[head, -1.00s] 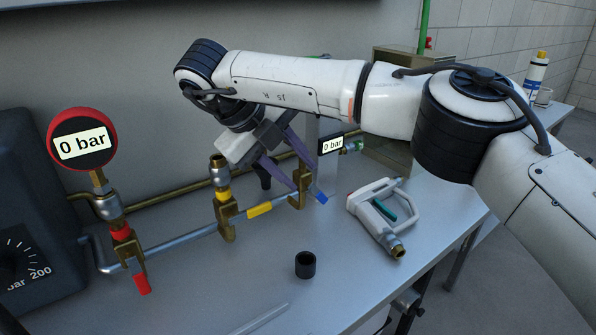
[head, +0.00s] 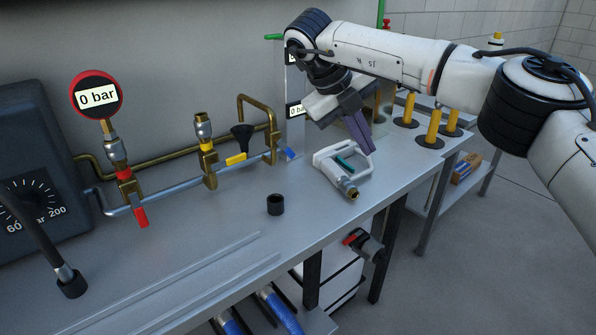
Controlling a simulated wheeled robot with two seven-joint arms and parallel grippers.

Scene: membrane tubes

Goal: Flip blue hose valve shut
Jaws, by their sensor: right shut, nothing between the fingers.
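The blue valve handle (head: 291,154) is on the brass valve (head: 272,148) at the right end of the grey pipe (head: 185,190). Only a short blue part shows, angled down and right, across the pipe's line as far as I can tell. My right gripper (head: 367,145) is shut and empty, its purple fingers pointing down. It is to the right of the blue handle, apart from it, above or behind the white jug-like item (head: 326,160). My left gripper is not in view.
A red handle (head: 140,217) hangs across the pipe at the left, under a red gauge (head: 97,95) reading 0 bar. A yellow handle (head: 236,159) lies along the pipe. A black cup (head: 275,204) stands on the bench. Yellow posts (head: 408,108) stand behind right.

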